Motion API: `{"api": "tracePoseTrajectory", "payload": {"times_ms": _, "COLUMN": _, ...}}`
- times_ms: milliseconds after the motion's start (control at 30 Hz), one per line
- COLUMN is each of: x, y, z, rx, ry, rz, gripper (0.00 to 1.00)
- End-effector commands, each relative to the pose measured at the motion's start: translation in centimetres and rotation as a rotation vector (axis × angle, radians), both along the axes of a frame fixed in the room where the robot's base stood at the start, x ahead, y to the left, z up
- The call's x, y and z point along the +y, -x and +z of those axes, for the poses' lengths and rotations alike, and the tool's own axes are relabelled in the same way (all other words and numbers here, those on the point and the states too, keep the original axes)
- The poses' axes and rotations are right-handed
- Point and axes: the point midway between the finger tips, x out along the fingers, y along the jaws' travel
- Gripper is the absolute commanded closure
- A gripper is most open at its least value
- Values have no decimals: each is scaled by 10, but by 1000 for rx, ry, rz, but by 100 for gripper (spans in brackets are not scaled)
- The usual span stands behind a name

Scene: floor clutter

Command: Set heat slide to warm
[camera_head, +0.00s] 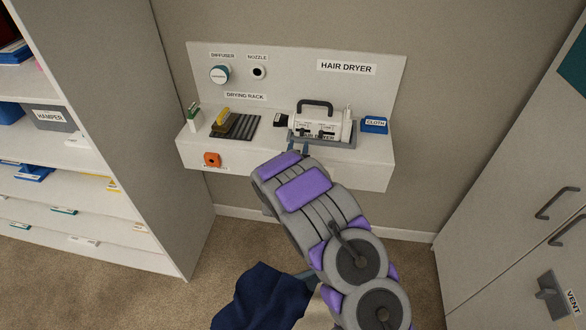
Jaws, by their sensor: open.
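The white hair dryer (340,127) with a dark top handle sits in a grey tray (350,142) on the wall shelf, below the "HAIR DRYER" sign. Small dark controls (326,134) show on its front face, with labels too small to read. I cannot tell which is the heat slide or where it is set. My gripper (298,148) is at the front left of the dryer, at the tray's front edge. Its fingers are open, and I cannot tell whether they touch the dryer. My purple and grey arm reaches up from the lower right and hides part of the shelf front.
A drying rack (240,127) with brushes lies left of the dryer. A blue cloth box (374,125) stands right of it. An orange item (212,159) is on the shelf front. Shelving (60,120) stands left, a cabinet (530,190) right. Dark blue fabric (262,300) lies below.

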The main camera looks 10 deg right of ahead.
Motion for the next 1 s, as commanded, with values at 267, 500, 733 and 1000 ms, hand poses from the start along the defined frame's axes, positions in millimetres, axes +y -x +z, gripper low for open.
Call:
{"api": "tracePoseTrajectory", "payload": {"times_ms": 267, "x": 18, "y": 49, "z": 0, "rx": 4, "ry": 3, "rz": 3, "gripper": 57}}
{"api": "tracePoseTrajectory", "payload": {"times_ms": 500, "x": 30, "y": 88, "z": 0, "rx": 2, "ry": 2, "rz": 3, "gripper": 57}}
{"api": "tracePoseTrajectory", "payload": {"times_ms": 733, "x": 35, "y": 109, "z": -2, "rx": 3, "ry": 1, "rz": 0, "gripper": 57}}
{"api": "tracePoseTrajectory", "payload": {"times_ms": 1000, "x": 37, "y": 113, "z": -1, "rx": -1, "ry": 1, "rz": 0, "gripper": 57}}
